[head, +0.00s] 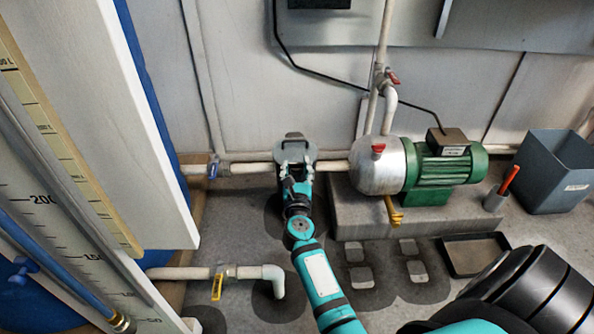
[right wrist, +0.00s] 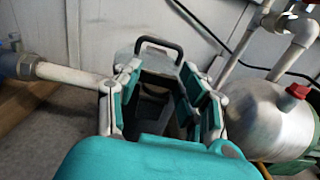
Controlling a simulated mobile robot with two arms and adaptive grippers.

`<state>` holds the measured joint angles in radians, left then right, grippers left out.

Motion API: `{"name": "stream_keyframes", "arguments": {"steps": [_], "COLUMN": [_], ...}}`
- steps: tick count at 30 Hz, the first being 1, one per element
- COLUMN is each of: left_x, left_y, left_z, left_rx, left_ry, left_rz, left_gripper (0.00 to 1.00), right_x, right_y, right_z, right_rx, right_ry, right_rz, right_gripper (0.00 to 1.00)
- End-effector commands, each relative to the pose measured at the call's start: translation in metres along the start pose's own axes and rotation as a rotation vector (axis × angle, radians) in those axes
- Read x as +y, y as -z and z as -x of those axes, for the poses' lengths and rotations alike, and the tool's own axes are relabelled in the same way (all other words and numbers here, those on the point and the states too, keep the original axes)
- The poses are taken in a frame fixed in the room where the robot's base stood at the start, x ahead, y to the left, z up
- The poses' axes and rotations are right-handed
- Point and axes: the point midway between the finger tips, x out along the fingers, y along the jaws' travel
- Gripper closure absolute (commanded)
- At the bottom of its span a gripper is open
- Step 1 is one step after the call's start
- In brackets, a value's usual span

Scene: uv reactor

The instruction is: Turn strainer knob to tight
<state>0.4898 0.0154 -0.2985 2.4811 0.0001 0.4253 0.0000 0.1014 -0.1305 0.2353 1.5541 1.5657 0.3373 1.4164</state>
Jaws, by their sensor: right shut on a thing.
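The strainer (head: 296,152) is a grey housing with a black loop handle on the white pipe line by the back wall. It also shows in the right wrist view, its grey top and black handle (right wrist: 160,45) rising behind my fingers. My right gripper (head: 296,178) reaches it from the front; in the right wrist view my right gripper (right wrist: 160,88) has one finger on each side of a dark part of the strainer. It is shut on the strainer knob, which is mostly hidden between the fingers. My left gripper is not in view.
A green pump (head: 445,165) with a steel housing (head: 378,170) stands on a concrete block (head: 360,207) right of the strainer. A blue-handled valve (head: 213,168) is to the left. A yellow-handled valve (head: 218,284) sits on the lower pipe. A grey bin (head: 548,172) stands far right.

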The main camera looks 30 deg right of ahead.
Motion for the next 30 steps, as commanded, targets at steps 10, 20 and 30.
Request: {"name": "stream_keyframes", "arguments": {"steps": [10, 20, 30], "left_x": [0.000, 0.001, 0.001], "left_y": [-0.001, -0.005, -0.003], "left_z": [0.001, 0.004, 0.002], "left_rx": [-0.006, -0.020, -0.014], "left_ry": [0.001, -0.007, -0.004], "left_rz": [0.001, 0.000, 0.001], "left_gripper": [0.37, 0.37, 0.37], "right_x": [0.000, 0.000, 0.000], "right_y": [0.000, 0.000, -0.024], "right_z": [0.000, 0.000, 0.000], "right_rx": [0.001, 0.001, 0.001], "right_ry": [0.000, 0.000, 0.002], "right_rz": [-0.001, 0.000, -0.007], "right_gripper": [0.46, 0.37, 0.37]}}
